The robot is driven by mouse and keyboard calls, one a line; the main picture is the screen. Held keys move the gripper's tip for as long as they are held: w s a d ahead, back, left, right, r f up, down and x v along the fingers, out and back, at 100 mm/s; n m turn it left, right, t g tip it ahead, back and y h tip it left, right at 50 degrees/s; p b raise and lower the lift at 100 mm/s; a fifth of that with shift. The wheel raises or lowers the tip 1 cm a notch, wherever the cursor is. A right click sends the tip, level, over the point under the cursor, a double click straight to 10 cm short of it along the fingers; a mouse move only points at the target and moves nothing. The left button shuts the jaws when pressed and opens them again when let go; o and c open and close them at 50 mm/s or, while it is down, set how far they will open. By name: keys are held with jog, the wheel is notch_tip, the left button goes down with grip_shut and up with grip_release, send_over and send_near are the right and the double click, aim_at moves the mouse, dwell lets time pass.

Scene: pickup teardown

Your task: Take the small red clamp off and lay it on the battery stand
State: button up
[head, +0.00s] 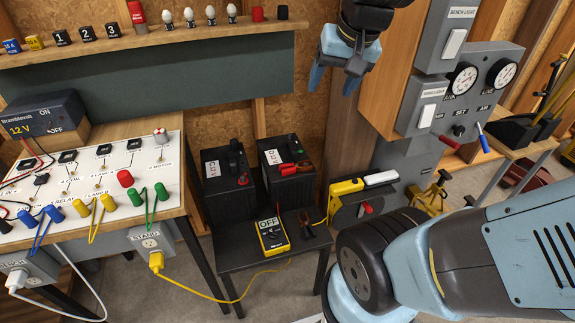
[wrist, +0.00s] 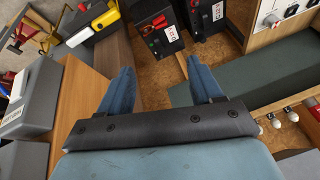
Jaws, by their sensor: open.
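A small red clamp (head: 288,169) appears on top of the right-hand black battery (head: 283,187); its exact grip on the terminal is too small to tell. It also shows in the wrist view (wrist: 154,24), beyond my fingers. The black battery stand (head: 238,258) is the low table under and in front of the batteries. My gripper (head: 335,78) is open and empty, high above and to the right of the batteries, by the wooden post. Its two blue fingers also frame a gap in the wrist view (wrist: 160,72).
A second black battery (head: 228,193) stands on the left. A yellow meter (head: 272,236) and a black clamp (head: 308,222) lie on the stand. A yellow-topped unit (head: 346,187) stands to the right. A wired panel table (head: 90,205) is at left; grey switch boxes (head: 430,90) are right of my gripper.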

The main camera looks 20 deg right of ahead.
jog(key=w+f+m+g, duration=0.1)
jog(key=w+f+m, duration=0.35)
jog(key=w, duration=0.35)
jog(key=m+g+h, duration=0.1)
jog(key=m+g, duration=0.2)
jog(key=m, duration=0.8)
send_over(296, 165)
notch_tip(296, 165, down, 23)
notch_tip(296, 165, down, 8)
jog(key=shift+s+d+f, duration=0.1)
jog(key=shift+s+d, duration=0.05)
jog(key=shift+f, duration=2.75)
jog(key=shift+c, duration=0.4)
jog(key=c, duration=0.9)
